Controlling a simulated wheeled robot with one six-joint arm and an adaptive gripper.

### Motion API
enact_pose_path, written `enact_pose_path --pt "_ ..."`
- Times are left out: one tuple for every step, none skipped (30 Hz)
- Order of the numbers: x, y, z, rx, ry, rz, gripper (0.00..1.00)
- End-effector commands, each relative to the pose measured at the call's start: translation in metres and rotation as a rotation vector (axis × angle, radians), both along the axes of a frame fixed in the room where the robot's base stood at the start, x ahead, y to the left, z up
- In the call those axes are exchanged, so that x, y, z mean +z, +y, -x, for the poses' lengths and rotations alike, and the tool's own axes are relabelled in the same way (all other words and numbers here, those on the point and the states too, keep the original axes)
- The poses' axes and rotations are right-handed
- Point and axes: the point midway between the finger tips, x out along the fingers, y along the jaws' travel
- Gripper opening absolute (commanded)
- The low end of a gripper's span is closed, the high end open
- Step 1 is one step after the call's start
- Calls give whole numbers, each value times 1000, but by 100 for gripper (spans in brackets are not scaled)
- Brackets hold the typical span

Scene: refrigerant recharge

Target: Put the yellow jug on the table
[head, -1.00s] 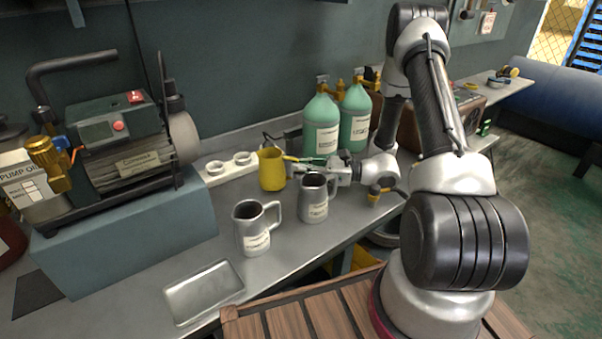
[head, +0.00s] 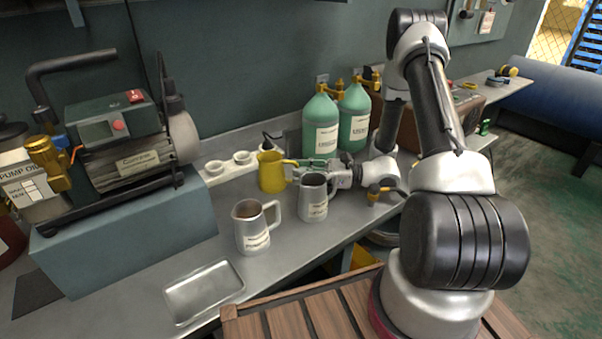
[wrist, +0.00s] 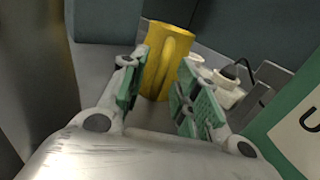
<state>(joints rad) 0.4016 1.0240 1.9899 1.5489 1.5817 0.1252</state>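The yellow jug (head: 271,174) stands upright on the grey table (head: 300,248), behind the two grey mugs, with its handle toward my gripper. My gripper (head: 301,170) is just right of the jug, low over the table, partly hidden behind the right grey mug. In the wrist view the jug (wrist: 166,62) shows ahead, between the green-padded fingers of my gripper (wrist: 160,98). The fingers are spread with a gap around the handle. I cannot tell whether either finger touches the jug.
A grey mug (head: 313,198) stands close in front of my gripper, and another mug (head: 252,230) stands to its left. Green bottles (head: 321,126) stand behind. A white socket strip (head: 228,169) lies behind the jug. A metal tray (head: 204,291) lies front left.

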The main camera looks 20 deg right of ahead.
Motion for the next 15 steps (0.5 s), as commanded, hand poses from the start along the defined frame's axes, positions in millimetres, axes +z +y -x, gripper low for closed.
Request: enact_pose_path --pt "0 -8 2 -4 0 0 31" --pt "0 -13 4 -5 0 0 31" --pt "-1 -20 7 -6 0 0 31" --pt "-1 -25 9 -6 0 0 31" --pt "-1 -30 11 -6 0 0 31" --pt "-1 -37 14 -5 0 1 31" --pt "-1 -42 16 -5 0 1 31" --pt "-1 -46 18 -5 1 1 31" --pt "-1 -52 20 -4 0 1 31" --pt "-1 -55 21 -4 1 0 31" --pt "-1 -58 22 -4 1 0 31" --pt "-1 -61 24 -3 1 0 31" --pt "-1 -63 25 -3 1 0 31" --pt "-1 -64 25 -2 1 0 31" --pt "-1 -65 26 -2 1 0 31"
